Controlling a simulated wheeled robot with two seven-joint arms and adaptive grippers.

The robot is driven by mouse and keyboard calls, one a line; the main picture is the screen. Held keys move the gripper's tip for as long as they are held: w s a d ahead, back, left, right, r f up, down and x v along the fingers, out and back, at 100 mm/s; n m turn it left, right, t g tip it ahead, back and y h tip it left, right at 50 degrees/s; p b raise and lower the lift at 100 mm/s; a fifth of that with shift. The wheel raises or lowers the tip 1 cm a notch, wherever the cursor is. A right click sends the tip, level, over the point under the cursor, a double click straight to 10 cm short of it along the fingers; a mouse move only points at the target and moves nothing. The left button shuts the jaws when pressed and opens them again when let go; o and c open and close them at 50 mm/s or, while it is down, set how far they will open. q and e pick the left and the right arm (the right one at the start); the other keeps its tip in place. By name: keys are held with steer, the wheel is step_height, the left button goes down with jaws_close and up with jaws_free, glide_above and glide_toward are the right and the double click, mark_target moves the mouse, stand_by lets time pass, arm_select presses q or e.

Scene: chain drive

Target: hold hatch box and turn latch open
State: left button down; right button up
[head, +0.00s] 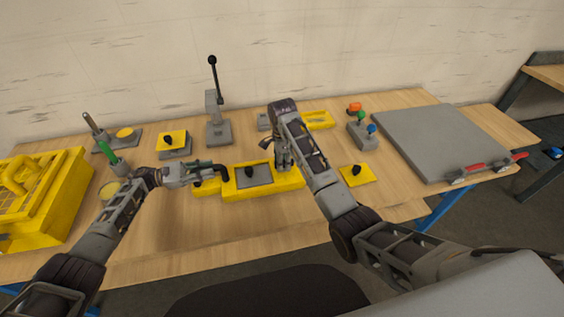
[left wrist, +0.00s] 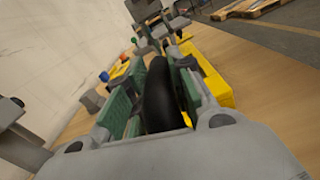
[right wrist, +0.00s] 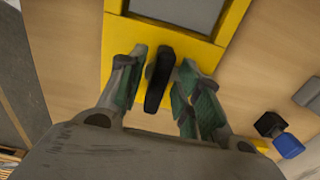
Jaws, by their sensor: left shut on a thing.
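The yellow hatch box (head: 233,186) stands on the wooden table in front of me, with a grey panel and a black knob (head: 249,169) on top. My left gripper (head: 212,168) is shut on the box's curved black handle (left wrist: 158,95) at its left side; the handle also shows in the head view (head: 225,172). My right gripper (head: 284,163) points down over the box's right end. In the right wrist view, its open fingers (right wrist: 160,92) stand on both sides of the black latch (right wrist: 160,78), with a gap at least on the right. In the head view the right arm hides the latch.
A yellow crate (head: 62,215) stands at the far left. A grey lever stand (head: 217,130) and small yellow-topped fixtures are behind. A yellow plate with a black knob (head: 357,175) lies to the right, near a large grey board (head: 440,140). The table front is clear.

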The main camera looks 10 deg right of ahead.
arm_select(q)
steer(key=shift+s+f, duration=0.15)
steer(key=shift+f, duration=0.25)
arm_select(e)
steer(key=shift+a, duration=0.1)
steer(key=shift+s+r, duration=0.1)
steer(key=shift+r, duration=3.6)
arm_select(q)
steer(key=c, duration=1.2)
jaws_free()
steer(key=shift+r, duration=0.1)
steer(key=shift+o, duration=0.2)
steer(key=shift+w+r, duration=0.15)
steer(key=shift+w, duration=0.05)
steer(key=shift+a, duration=0.1)
steer(key=a, duration=1.2)
